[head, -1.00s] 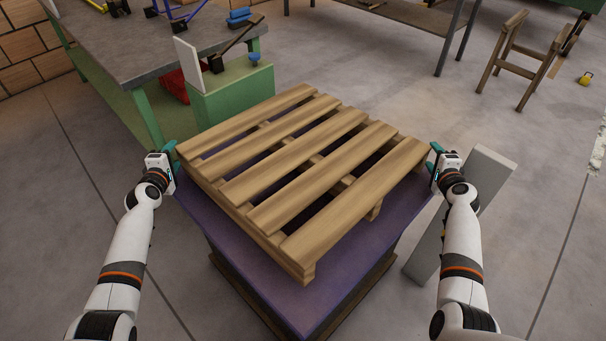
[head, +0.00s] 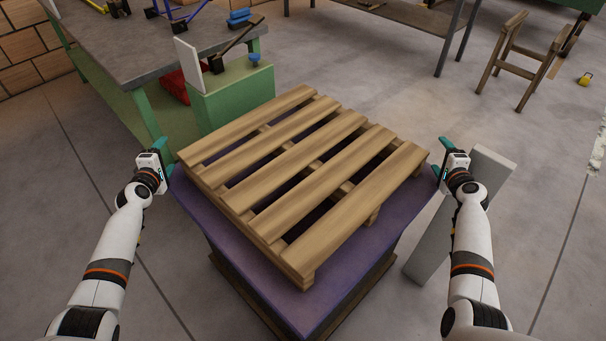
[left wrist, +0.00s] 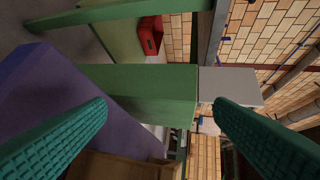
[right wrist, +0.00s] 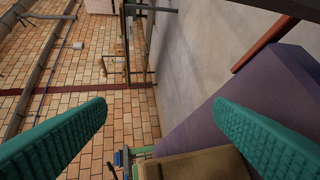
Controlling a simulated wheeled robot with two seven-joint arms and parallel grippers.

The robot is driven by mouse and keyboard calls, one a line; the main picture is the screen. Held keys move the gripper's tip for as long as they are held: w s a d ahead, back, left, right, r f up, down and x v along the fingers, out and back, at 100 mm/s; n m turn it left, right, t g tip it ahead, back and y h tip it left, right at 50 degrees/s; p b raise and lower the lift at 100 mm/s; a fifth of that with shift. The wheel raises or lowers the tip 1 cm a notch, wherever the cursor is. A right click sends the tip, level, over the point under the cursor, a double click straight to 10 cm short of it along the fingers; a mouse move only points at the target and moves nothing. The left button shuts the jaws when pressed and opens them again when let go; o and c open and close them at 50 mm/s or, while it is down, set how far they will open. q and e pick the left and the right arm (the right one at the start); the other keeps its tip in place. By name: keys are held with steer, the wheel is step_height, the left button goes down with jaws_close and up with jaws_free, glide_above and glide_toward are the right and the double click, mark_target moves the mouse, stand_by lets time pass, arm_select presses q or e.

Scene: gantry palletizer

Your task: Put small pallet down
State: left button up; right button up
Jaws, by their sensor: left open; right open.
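The small wooden pallet (head: 300,175) lies on the purple top (head: 375,255) of a box-like stand in the head view. It sits at an angle, with part of the purple top bare at the front. My left gripper (head: 166,160) is open and empty, just off the pallet's left corner. My right gripper (head: 440,158) is open and empty, just off the pallet's right corner. The left wrist view shows the teal fingers spread, with a pallet edge (left wrist: 115,166) low between them. The right wrist view shows spread fingers and a pallet piece (right wrist: 205,164) at the bottom.
A green workbench with a grey top (head: 130,50) stands at the back left, with a green cabinet (head: 232,95) beside it. A grey panel (head: 460,215) is close to my right arm. A wooden chair (head: 515,60) stands at the back right. Open floor lies to the right.

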stand_by(0.3)
arm_select(q)
steer(key=shift+s+d, duration=0.1)
steer(key=shift+s, duration=0.2)
steer(key=v, duration=1.1)
steer(key=shift+s, duration=0.15)
arm_select(e)
steer(key=v, duration=1.2)
arm_select(q)
steer(key=shift+r, duration=0.1)
